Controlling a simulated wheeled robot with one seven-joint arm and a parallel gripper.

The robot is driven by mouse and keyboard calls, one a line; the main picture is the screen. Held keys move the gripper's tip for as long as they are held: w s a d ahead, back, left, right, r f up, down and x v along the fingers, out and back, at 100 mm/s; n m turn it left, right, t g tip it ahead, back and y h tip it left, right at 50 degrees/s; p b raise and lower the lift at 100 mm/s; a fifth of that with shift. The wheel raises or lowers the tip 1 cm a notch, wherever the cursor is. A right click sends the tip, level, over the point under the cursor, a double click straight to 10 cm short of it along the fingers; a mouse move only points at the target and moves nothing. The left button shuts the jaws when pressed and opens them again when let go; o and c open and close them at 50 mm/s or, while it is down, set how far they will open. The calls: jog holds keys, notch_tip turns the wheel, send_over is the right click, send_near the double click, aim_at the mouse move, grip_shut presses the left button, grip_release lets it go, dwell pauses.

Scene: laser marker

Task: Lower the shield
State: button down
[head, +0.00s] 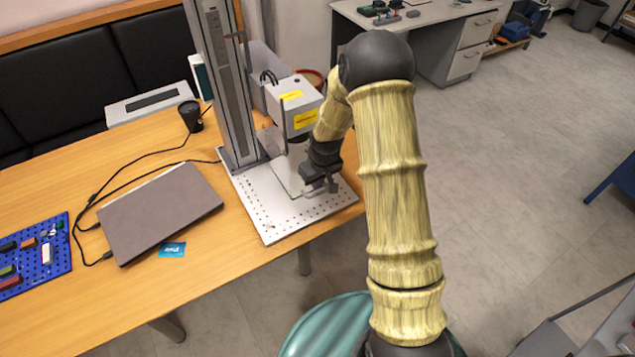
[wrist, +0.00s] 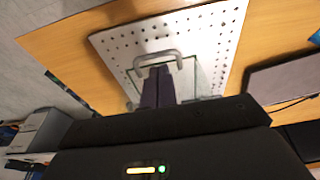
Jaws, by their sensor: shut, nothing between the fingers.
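The laser marker has a tall grey column (head: 223,85), a white head with yellow labels (head: 290,97) and a white perforated base plate (head: 268,218). Its clear shield (head: 283,178) hangs below the head, its lower edge close above or at the plate; I cannot tell which. In the wrist view the glass shield (wrist: 188,78) has a grey U-shaped handle (wrist: 158,55). My gripper (head: 326,184) is at the shield's front right. Its dark fingers (wrist: 158,70) are shut and empty, with the tips right at the handle. Whether they touch it is unclear. My wrist hides part of the shield.
A closed laptop (head: 160,210) with cables lies on the wooden table (head: 205,270) left of the plate. A black cup (head: 190,115) stands behind it, and a blue pegboard (head: 40,255) lies far left. The floor right of the table is open.

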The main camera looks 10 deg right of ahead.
jog(key=r+p, duration=0.1)
jog(key=r, duration=0.1)
jog(key=r+p, duration=0.1)
jog(key=r, duration=0.1)
jog(key=r+p, duration=0.1)
jog(key=r, duration=0.1)
jog(key=shift+s+d, duration=0.2)
jog(key=shift+s, duration=0.15)
jog(key=s+r+m, duration=0.1)
jog(key=s+r, duration=0.6)
jog(key=s, duration=0.3)
jog(key=s+d+r+m, duration=0.1)
jog(key=s+r+m, duration=0.1)
jog(key=s+r, duration=0.6)
jog(key=s, duration=0.3)
jog(key=shift+d+r+m+t+h, duration=0.2)
jog(key=shift+m+t+h, duration=0.1)
jog(key=shift+h, duration=0.1)
jog(key=shift+d, duration=0.1)
